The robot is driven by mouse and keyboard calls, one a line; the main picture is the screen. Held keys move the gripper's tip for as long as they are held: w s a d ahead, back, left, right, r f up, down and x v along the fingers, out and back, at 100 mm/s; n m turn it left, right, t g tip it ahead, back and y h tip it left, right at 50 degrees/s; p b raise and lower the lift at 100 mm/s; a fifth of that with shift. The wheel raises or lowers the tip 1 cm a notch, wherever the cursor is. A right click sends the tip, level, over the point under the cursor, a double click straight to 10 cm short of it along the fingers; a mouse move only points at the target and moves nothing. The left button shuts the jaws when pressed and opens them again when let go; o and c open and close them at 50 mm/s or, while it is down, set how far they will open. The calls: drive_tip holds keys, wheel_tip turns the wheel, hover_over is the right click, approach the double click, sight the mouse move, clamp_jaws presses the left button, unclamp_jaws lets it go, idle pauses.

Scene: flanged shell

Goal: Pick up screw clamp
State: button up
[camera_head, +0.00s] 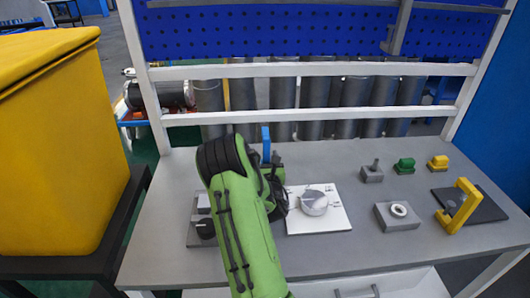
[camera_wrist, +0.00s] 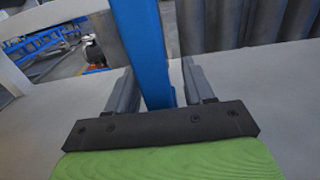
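A blue upright bar (camera_head: 266,143), which appears to be part of the screw clamp, stands toward the back of the grey table, just beyond my gripper. In the wrist view the blue bar (camera_wrist: 142,48) rises between the two fingers of my gripper (camera_wrist: 160,88). The fingers are apart, with a clear gap to the bar on the right and a narrower one on the left. My green arm hides the lower part of the blue thing in the head view, and its foot is not clear.
A white plate (camera_head: 335,220) with a round light part (camera_head: 314,203) lies right of my arm. Grey blocks, small green and yellow parts, and a yellow bracket (camera_head: 458,205) on a dark plate stand farther right. A white frame rail (camera_head: 320,117) runs behind the table.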

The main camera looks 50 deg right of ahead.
sight(266, 133)
drive_tip(key=shift+w+d, duration=0.1)
drive_tip(key=c, duration=0.5)
clamp_jaws()
wheel_tip(266, 133, up, 10)
drive_tip(key=p, duration=0.8)
drive_tip(key=shift+p, duration=0.35)
